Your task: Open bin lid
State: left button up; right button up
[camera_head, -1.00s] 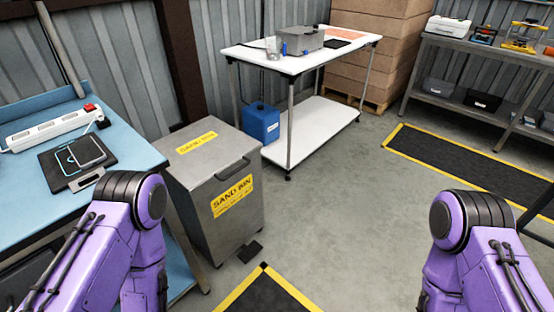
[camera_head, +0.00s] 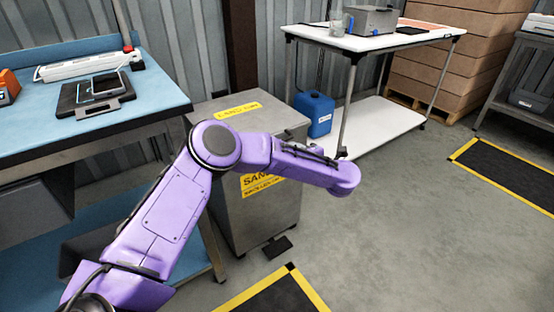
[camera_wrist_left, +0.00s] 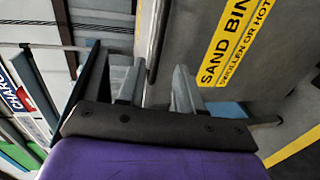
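The grey sand bin (camera_head: 262,222) stands on the floor between the blue bench and the white table. Its lid (camera_head: 270,119), with a yellow label, lies flat and closed on top. My left arm crosses in front of the bin and hides its handle in the head view. In the left wrist view, my left gripper (camera_wrist_left: 157,70) is open, with its two fingers apart, close to the bin front (camera_wrist_left: 187,45) and its yellow SAND BIN label. A grey bar, apparently the handle (camera_wrist_left: 155,40), runs between the fingers; contact cannot be told. My right gripper is out of view.
A blue bench (camera_head: 160,90) with a power strip and a black device stands left of the bin. A white table (camera_head: 385,40) with a blue canister (camera_head: 314,114) is behind right. A dark pedal (camera_head: 278,247) lies at the bin's foot.

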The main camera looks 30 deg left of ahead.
pick_arm(q)
jog(key=b+x, duration=0.1)
jog(key=x, duration=0.9)
jog(key=shift+a+r, duration=0.15)
jog(key=shift+a, duration=0.05)
grip_shut()
